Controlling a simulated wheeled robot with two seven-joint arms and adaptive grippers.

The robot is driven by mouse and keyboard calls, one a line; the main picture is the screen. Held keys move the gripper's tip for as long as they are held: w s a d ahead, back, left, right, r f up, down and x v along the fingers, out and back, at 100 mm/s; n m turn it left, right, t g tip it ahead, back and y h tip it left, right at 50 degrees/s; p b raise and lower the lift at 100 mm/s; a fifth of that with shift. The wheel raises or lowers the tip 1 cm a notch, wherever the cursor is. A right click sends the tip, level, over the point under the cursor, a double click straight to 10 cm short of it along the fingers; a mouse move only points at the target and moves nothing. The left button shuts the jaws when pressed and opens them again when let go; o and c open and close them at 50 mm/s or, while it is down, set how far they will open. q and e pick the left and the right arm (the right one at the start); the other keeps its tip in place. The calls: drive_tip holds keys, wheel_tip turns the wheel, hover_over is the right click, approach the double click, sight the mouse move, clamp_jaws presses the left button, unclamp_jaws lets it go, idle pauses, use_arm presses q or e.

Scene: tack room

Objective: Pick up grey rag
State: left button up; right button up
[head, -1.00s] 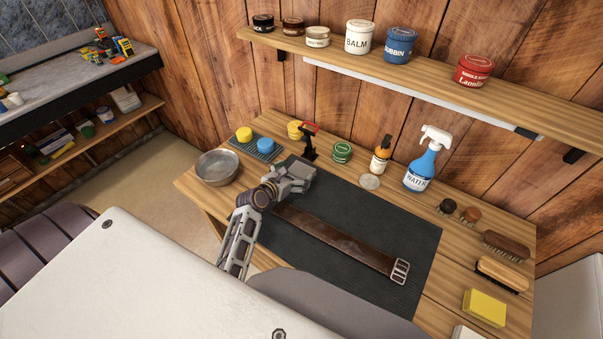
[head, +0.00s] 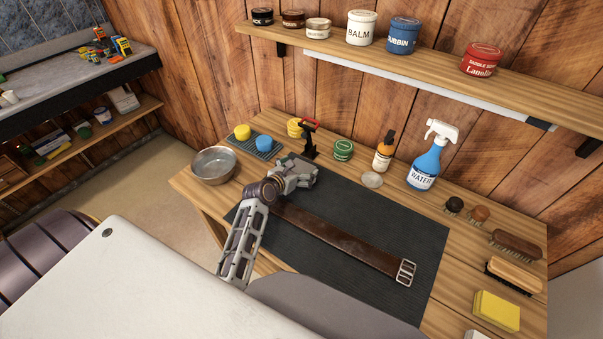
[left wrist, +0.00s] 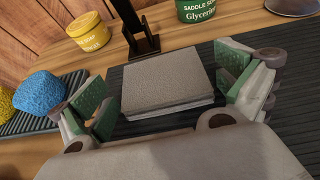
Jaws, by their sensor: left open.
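The grey rag (left wrist: 166,80) is a folded, flat square pad in the left wrist view. It lies on the dark ribbed mat (head: 340,215), near the mat's far left part. My left gripper (left wrist: 168,96) is open, with one green-padded finger on each side of the rag and gaps between. In the head view my left gripper (head: 297,171) is over the mat's far left corner and mostly hides the rag. My right gripper is in neither view.
A brown strap (head: 345,242) lies across the mat. A black stand with a red top (head: 311,138) is just behind the rag. Sponges on a tray (head: 253,146), a metal bowl (head: 214,166), a green tin (head: 343,150) and a spray bottle (head: 428,160) stand around.

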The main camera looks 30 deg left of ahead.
use_arm(q)
drive_tip(key=shift+w+f+b, duration=0.2)
drive_tip(key=shift+w+b, duration=0.15)
drive_tip(key=shift+w, duration=0.1)
idle(0.3)
drive_tip(key=c, duration=0.7)
drive_tip(key=shift+r, duration=0.2)
